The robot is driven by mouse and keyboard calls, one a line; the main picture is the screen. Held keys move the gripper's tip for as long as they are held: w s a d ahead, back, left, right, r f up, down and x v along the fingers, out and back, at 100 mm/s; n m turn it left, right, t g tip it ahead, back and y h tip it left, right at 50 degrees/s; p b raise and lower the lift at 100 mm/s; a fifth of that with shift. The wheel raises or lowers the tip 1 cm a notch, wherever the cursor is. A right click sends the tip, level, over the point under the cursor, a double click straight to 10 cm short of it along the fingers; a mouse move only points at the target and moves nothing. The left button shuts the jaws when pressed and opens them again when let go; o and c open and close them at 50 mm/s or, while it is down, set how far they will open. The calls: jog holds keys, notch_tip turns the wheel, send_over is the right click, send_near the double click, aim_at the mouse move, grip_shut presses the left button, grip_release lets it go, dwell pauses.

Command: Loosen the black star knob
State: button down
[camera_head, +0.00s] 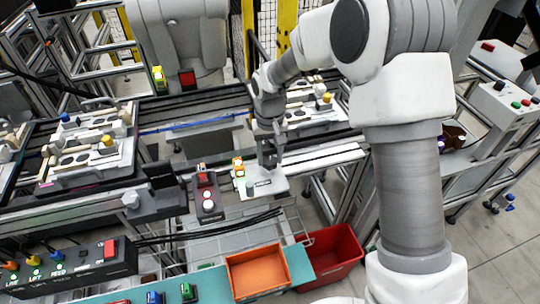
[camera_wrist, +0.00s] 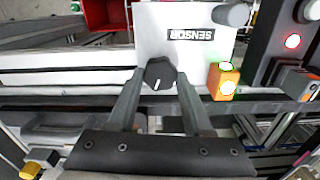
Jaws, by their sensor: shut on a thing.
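The black star knob (camera_wrist: 158,74) sits at the edge of a white plate (camera_wrist: 150,30) labelled SENSOR, with a pale mark on its face. My gripper (camera_wrist: 161,76) has one finger on each side of it and is shut on it in the wrist view. In the head view my gripper (camera_head: 268,162) points down at the white plate (camera_head: 272,189), and its fingers hide the knob there. An orange sensor (camera_wrist: 224,82) with lit green lamps stands beside the knob; it also shows in the head view (camera_head: 238,167).
A grey cylinder (camera_wrist: 231,14) stands on the plate's corner. A button box (camera_head: 207,195) with a lit red lamp is close by. Conveyor rails run behind, with a fixture pallet (camera_head: 85,172) at left. An orange tray (camera_head: 257,272) and red bin (camera_head: 335,255) are below.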

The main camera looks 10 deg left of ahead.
aim_at(270, 160)
jog(key=n, duration=0.4)
jog(key=shift+n+p, duration=0.35)
jog(key=shift+n, duration=1.55)
jog(key=shift+c, duration=1.5)
grip_release()
notch_tip(270, 160, up, 18)
jog(key=p, duration=0.1)
jog(key=shift+f, duration=0.25)
